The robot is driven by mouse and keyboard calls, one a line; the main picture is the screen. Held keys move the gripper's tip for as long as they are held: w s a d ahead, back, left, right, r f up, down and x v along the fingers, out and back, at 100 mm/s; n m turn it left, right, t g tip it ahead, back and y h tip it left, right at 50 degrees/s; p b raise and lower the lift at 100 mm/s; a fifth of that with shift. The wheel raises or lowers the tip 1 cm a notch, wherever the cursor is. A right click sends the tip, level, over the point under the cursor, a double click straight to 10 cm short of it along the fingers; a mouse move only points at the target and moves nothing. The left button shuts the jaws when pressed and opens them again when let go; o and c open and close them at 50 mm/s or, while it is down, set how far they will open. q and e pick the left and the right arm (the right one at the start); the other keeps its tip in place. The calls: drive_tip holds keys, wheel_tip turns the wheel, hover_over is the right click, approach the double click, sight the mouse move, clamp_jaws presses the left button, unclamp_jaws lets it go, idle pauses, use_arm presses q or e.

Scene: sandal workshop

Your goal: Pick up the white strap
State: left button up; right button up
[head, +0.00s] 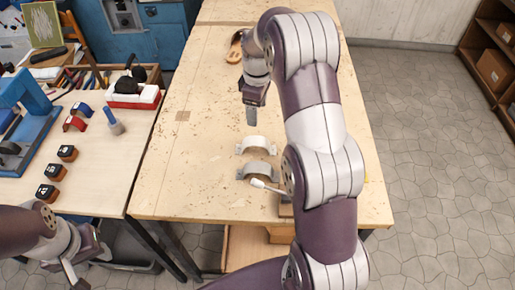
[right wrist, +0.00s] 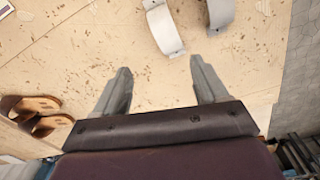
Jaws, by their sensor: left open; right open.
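The white strap (head: 257,144) is a curved, arched band with flat end tabs, lying on the wooden table. A greyer strap (head: 257,169) of the same shape lies just nearer to me. In the right wrist view the white strap (right wrist: 162,27) lies beyond the fingertips, with the grey strap (right wrist: 220,12) to its right. My right gripper (head: 251,117) is open and empty above the table, just beyond the white strap; it also shows in the right wrist view (right wrist: 160,72). My left gripper (head: 88,264) is open and empty at the lower left, away from the straps.
A white-headed tool (head: 262,184) lies near the grey strap, partly hidden by my right arm. Brown sandals (head: 236,50) lie at the far end of the table. A side bench (head: 105,180) holds several small black-and-orange blocks, a blue press and tools. The table's left middle is clear.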

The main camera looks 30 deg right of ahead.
drive_tip(key=r+n, duration=0.1)
drive_tip(key=n, duration=0.1)
drive_tip(key=n+b, duration=0.1)
drive_tip(key=b, duration=0.7)
hover_over(256, 140)
drive_tip(key=f, duration=0.7)
drive_tip(key=shift+w+d+f, duration=0.1)
drive_tip(key=shift+w+f, duration=0.1)
drive_tip(key=shift+f, duration=0.2)
drive_tip(key=shift+s+f, duration=0.1)
drive_tip(key=shift+f, duration=0.2)
wheel_tip(256, 140, down, 2)
drive_tip(key=shift+s+f+b, duration=0.15)
drive_tip(key=shift+f+b, duration=0.1)
drive_tip(key=shift+b, duration=0.9)
drive_tip(key=shift+a+f+p, duration=0.2)
drive_tip(key=shift+f+p, duration=0.35)
drive_tip(key=shift+f, duration=0.25)
use_arm(q)
wheel_tip(256, 140, down, 9)
drive_tip(key=shift+a+f, duration=0.2)
use_arm(e)
drive_tip(key=c, duration=1.2)
